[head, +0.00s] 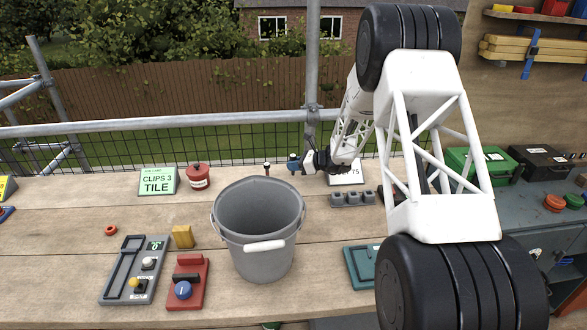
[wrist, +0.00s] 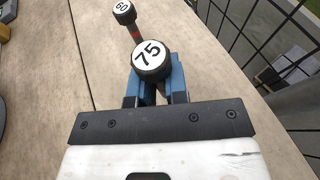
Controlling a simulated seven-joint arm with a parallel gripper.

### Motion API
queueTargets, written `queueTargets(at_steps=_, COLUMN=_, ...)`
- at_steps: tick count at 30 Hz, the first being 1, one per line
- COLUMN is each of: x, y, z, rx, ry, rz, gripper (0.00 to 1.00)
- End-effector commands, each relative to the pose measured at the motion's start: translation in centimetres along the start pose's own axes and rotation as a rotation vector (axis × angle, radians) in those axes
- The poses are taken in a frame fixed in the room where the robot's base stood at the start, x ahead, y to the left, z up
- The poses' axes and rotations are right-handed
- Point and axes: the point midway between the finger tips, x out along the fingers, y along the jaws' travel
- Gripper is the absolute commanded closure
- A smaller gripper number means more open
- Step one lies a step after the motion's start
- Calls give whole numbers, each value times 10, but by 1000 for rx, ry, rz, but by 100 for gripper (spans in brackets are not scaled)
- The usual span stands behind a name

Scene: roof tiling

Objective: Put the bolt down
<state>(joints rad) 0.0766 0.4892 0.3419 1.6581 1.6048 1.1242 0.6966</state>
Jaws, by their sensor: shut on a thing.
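A bolt with a round black head and a white label reading 75 (wrist: 151,59) is between the blue fingers of my gripper (wrist: 155,85) in the wrist view. Its head faces the camera; its shank is mostly hidden. In the head view my gripper (head: 294,164) is low over the back of the plank table, and the held bolt is too small to make out clearly. A second bolt, labelled 60 (wrist: 124,12), stands just beyond the held one. It also shows in the head view (head: 267,168), left of my gripper.
A grey bucket (head: 257,255) stands in front of my gripper. A white card ending in 75 (head: 345,175) and a grey slotted block (head: 352,198) are to the right. A red tin (head: 198,176) and a clips card (head: 158,181) are left. A mesh fence (wrist: 290,55) runs behind.

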Motion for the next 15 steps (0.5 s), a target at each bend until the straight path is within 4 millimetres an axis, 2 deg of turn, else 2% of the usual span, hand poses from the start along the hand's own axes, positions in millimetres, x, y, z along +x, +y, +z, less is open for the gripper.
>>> queueTargets(at_steps=4, x=4, y=0, z=-12, rx=0, ry=0, rz=0, gripper=100)
queueTargets(at_steps=15, x=5, y=0, z=-14, rx=0, ry=0, rz=0, gripper=100)
